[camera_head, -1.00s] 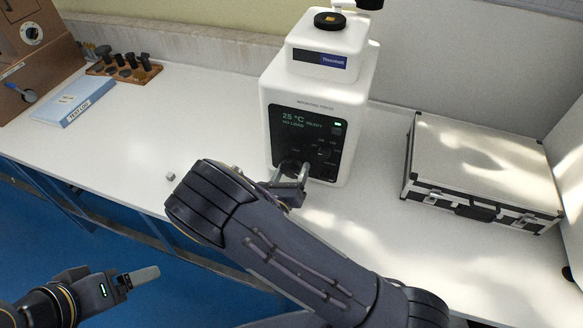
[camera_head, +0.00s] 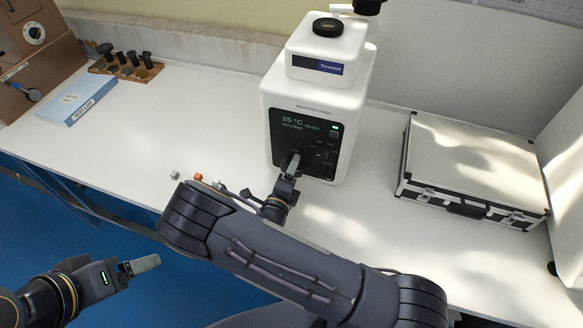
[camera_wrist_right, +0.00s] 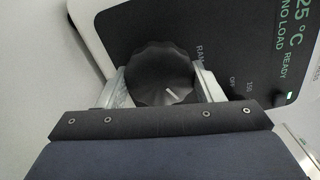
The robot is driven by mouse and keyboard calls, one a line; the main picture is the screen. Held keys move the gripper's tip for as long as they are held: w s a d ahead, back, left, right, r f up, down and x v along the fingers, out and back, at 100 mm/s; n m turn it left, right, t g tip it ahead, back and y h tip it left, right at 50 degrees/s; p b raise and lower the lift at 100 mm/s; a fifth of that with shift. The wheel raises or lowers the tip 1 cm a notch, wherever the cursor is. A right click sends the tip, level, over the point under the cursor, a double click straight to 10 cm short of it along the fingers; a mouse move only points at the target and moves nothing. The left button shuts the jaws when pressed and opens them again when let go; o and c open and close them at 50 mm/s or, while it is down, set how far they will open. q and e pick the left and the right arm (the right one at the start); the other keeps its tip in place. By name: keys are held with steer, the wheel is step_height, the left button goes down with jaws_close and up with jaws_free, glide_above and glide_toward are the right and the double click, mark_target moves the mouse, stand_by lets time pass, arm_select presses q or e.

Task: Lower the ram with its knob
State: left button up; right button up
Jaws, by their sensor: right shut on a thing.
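The white mounting press (camera_head: 312,95) stands at the back of the bench, its dark front panel (camera_head: 303,135) reading 25 °C, NO LOAD, READY. The black ribbed ram knob (camera_wrist_right: 160,72), with a white pointer line and the label RAM beside it, fills the middle of the right wrist view. My right gripper (camera_wrist_right: 162,88) is shut on the knob, one finger on each side. In the head view my right gripper (camera_head: 291,165) is at the lower left of the panel. My left gripper (camera_head: 146,263) is over the floor, away from the bench; its jaw gap is hidden.
A silver case (camera_head: 470,165) stands right of the press. Small pieces, including an orange one (camera_head: 198,177), lie left of my right arm. A blue box (camera_head: 78,100) and a wooden rack (camera_head: 127,66) with dark pieces are at the left.

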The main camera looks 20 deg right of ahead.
steer(key=n+p, duration=0.1)
steer(key=n, duration=0.4)
steer(key=shift+n+p, duration=0.3)
steer(key=shift+n, duration=0.1)
steer(key=n+p, duration=0.1)
steer(key=n, duration=0.4)
steer(key=shift+n, duration=0.4)
steer(key=o, duration=1)
steer(key=shift+c, duration=0.2)
steer(key=b+v, duration=0.1)
steer(key=v, duration=0.5)
steer(key=shift+s+a+b, duration=0.3)
steer(key=shift+b, duration=0.1)
steer(key=shift+s+a, duration=0.25)
steer(key=shift+s, duration=0.25)
